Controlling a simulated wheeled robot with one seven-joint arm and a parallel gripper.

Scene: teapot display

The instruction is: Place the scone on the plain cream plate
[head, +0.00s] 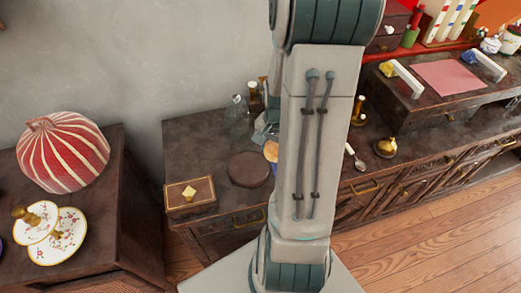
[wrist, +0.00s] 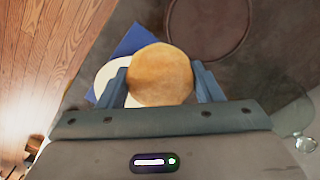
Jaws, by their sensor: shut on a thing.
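The scone (wrist: 160,72), round and golden brown, sits between the two blue-grey fingers of my gripper (wrist: 158,84) in the wrist view. The gripper is shut on it. Beneath it a pale cream plate (wrist: 103,77) shows partly beside the left finger; the scone and finger hide the rest. I cannot tell whether the scone touches the plate.

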